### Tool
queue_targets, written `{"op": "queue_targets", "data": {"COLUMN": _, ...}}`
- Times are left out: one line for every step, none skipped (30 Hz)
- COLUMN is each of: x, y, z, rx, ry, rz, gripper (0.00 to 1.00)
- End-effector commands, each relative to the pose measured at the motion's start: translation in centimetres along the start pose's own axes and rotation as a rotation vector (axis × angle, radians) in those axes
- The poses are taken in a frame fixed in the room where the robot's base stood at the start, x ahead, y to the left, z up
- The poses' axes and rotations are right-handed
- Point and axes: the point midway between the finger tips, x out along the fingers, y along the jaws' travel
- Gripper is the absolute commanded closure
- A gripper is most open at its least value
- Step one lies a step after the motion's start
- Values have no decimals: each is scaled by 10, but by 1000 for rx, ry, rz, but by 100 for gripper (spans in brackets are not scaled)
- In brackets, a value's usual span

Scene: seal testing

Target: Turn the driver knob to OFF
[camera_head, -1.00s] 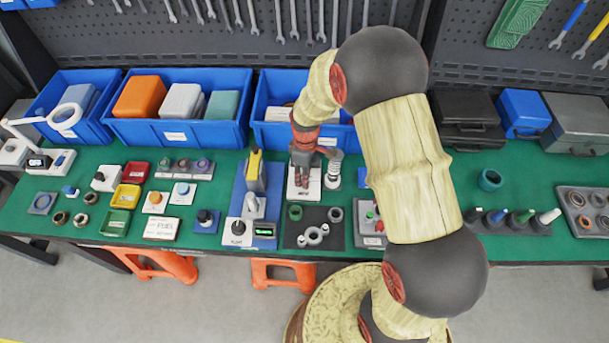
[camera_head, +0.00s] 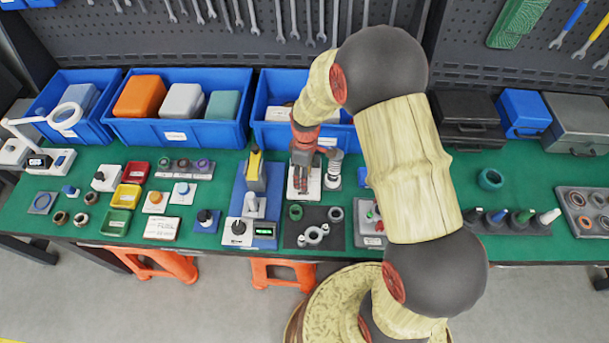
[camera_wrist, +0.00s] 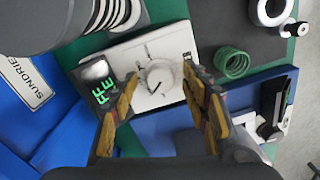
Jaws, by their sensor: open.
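The driver knob (camera_wrist: 159,76) is a round pale grey-white dial on a white panel (camera_wrist: 174,42) with small dark marks around it. A dark display (camera_wrist: 100,84) with green characters sits on the left of the panel in the wrist view. My gripper (camera_wrist: 161,84) is open, with one finger on each side of the knob. I cannot tell whether the fingers touch it. In the head view my gripper (camera_head: 302,180) is low over the white panel (camera_head: 301,194) and hides the knob. Which mark the knob points at is too small to read.
A green spring or ring (camera_wrist: 232,63) lies on a dark mat close to the panel. A coiled white-ringed post (camera_head: 333,171) stands right beside my gripper. A blue bin (camera_head: 277,133) is behind, and a yellow-topped device (camera_head: 254,172) stands to the left.

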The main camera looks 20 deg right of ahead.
Motion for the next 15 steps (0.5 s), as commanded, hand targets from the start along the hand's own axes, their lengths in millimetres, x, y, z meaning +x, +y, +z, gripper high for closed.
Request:
{"op": "queue_targets", "data": {"x": 0, "y": 0, "z": 0, "rx": 0, "ry": 0, "rz": 0, "gripper": 54}}
{"op": "queue_targets", "data": {"x": 0, "y": 0, "z": 0, "rx": 0, "ry": 0, "rz": 0, "gripper": 54}}
{"op": "queue_targets", "data": {"x": -2, "y": 0, "z": 0, "rx": 0, "ry": 0, "rz": 0, "gripper": 54}}
{"op": "queue_targets", "data": {"x": -3, "y": 0, "z": 0, "rx": 0, "ry": 1, "rz": 1, "gripper": 54}}
{"op": "queue_targets", "data": {"x": -6, "y": 1, "z": 0, "rx": 0, "ry": 1, "rz": 2, "gripper": 54}}
{"op": "queue_targets", "data": {"x": -10, "y": 1, "z": -1, "rx": 0, "ry": 2, "rz": 3, "gripper": 54}}
{"op": "queue_targets", "data": {"x": -14, "y": 1, "z": -1, "rx": 0, "ry": 3, "rz": 4, "gripper": 54}}
{"op": "queue_targets", "data": {"x": -18, "y": 1, "z": -1, "rx": 0, "ry": 3, "rz": 4, "gripper": 54}}
{"op": "queue_targets", "data": {"x": -25, "y": 1, "z": -1, "rx": 0, "ry": 3, "rz": 4, "gripper": 54}}
{"op": "queue_targets", "data": {"x": -31, "y": 1, "z": -1, "rx": 0, "ry": 3, "rz": 4, "gripper": 54}}
{"op": "queue_targets", "data": {"x": -37, "y": 1, "z": -1, "rx": 0, "ry": 3, "rz": 4, "gripper": 54}}
{"op": "queue_targets", "data": {"x": -45, "y": 1, "z": -1, "rx": 0, "ry": 3, "rz": 5, "gripper": 54}}
{"op": "queue_targets", "data": {"x": -52, "y": 1, "z": -1, "rx": 0, "ry": 3, "rz": 4, "gripper": 54}}
{"op": "queue_targets", "data": {"x": -58, "y": 1, "z": -1, "rx": 0, "ry": 2, "rz": 3, "gripper": 54}}
{"op": "queue_targets", "data": {"x": -66, "y": 1, "z": 0, "rx": 0, "ry": 2, "rz": 4, "gripper": 54}}
